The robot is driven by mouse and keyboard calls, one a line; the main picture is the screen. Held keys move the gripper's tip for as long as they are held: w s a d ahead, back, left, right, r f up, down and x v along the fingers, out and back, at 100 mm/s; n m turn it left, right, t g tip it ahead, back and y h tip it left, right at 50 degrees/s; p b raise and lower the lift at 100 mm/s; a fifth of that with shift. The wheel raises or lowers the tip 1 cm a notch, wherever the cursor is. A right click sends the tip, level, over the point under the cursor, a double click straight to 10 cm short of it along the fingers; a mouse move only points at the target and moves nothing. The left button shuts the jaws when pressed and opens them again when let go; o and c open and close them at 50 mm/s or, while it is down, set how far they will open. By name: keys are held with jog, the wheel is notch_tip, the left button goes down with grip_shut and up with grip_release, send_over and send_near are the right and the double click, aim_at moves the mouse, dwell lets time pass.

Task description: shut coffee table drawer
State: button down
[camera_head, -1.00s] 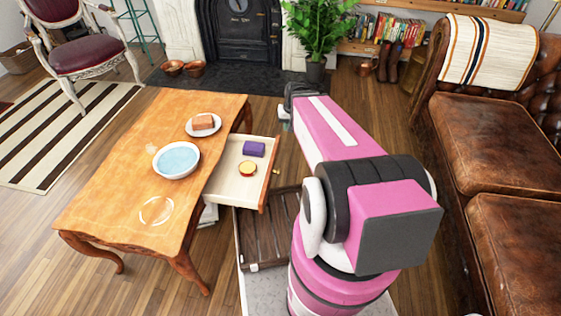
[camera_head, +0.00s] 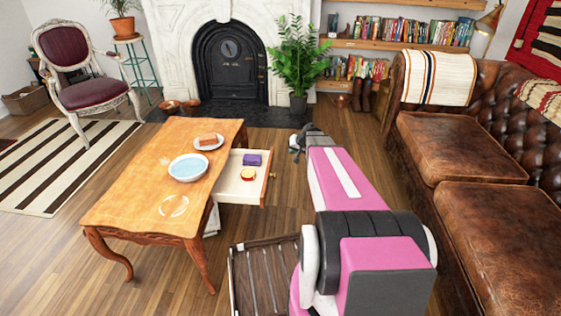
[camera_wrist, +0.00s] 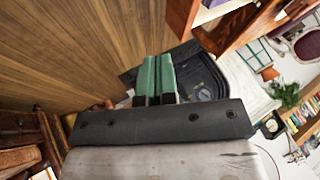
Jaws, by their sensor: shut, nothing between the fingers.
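The wooden coffee table (camera_head: 140,200) stands left of centre in the head view. Its drawer (camera_head: 240,190) is pulled out from the table's right side, with a knob (camera_head: 272,175) on its front. Inside the drawer lie a purple block (camera_head: 252,159) and a round red-and-yellow item (camera_head: 247,174). My gripper (camera_head: 294,150) is right of and beyond the drawer front in the picture, apart from it. In the wrist view, its green fingers (camera_wrist: 156,78) are together and empty. A brown wooden panel with a pale inside, probably the drawer (camera_wrist: 235,28), shows at the top of that view.
A bowl of water (camera_head: 187,168), a plate (camera_head: 208,143) and a glass ring-like item (camera_head: 173,205) are on the tabletop. A brown leather sofa (camera_head: 450,150) stands to the right. A potted plant (camera_head: 298,60) stands by the fireplace.

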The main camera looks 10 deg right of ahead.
jog(key=w+a+f, duration=0.6)
jog(key=a+f, duration=0.1)
jog(key=shift+f, duration=0.4)
jog(key=shift+w+a, duration=0.1)
send_over(241, 164)
jog(key=shift+a, duration=0.1)
dwell(0.6)
jog(key=shift+s, duration=0.2)
